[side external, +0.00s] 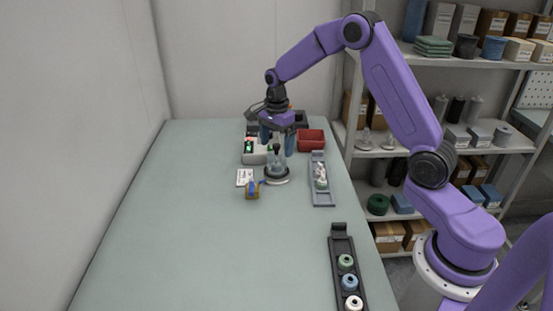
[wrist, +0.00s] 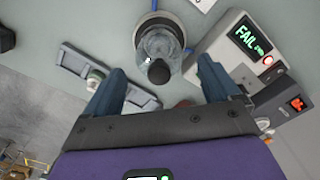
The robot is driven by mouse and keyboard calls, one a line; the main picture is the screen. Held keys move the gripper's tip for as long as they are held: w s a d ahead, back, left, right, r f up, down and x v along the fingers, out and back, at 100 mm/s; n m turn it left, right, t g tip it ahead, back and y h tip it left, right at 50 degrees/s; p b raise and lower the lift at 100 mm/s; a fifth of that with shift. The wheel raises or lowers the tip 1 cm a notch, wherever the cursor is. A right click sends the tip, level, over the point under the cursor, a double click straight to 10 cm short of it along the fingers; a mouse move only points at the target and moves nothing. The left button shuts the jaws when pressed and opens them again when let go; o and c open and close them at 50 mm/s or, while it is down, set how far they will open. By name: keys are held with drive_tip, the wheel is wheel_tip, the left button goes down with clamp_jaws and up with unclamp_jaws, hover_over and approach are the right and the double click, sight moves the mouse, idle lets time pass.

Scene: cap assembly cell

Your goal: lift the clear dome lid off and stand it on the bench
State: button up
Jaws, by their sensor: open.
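The clear dome lid (side external: 275,163) stands upright on a round dark base (side external: 276,180) on the bench (side external: 200,220). It has a black knob on top. In the wrist view the dome (wrist: 152,45) shows from above, with its knob (wrist: 159,72) towards my gripper. My gripper (side external: 277,146) points down above the dome, one finger on each side of the knob. The wrist view shows the gripper (wrist: 160,78) with its blue fingers wide apart and nothing held between them. What is under the dome is unclear.
A tester box (wrist: 240,45) reading FAIL stands close beside the dome. A red bin (side external: 311,140) and a grey tray (side external: 323,198) are to the right. A cap rack (side external: 341,244) is nearer. The left bench is clear.

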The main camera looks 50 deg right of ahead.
drive_tip(key=shift+f, duration=1.55)
drive_tip(key=c, duration=1.2)
wheel_tip(320, 180, up, 9)
drive_tip(key=shift+r, duration=0.1)
drive_tip(key=shift+s+a+r, duration=0.15)
drive_tip(key=shift+s+r, duration=0.05)
drive_tip(key=shift+s+a+f, duration=0.75)
drive_tip(key=shift+s+f, duration=0.3)
drive_tip(key=shift+s, duration=0.4)
drive_tip(key=shift+s+a+f, duration=0.8)
drive_tip(key=shift+s+f, duration=0.2)
drive_tip(key=shift+s, duration=0.45)
drive_tip(key=shift+s+a+f, duration=0.75)
drive_tip(key=shift+s+f, duration=0.3)
drive_tip(key=shift+s, duration=0.4)
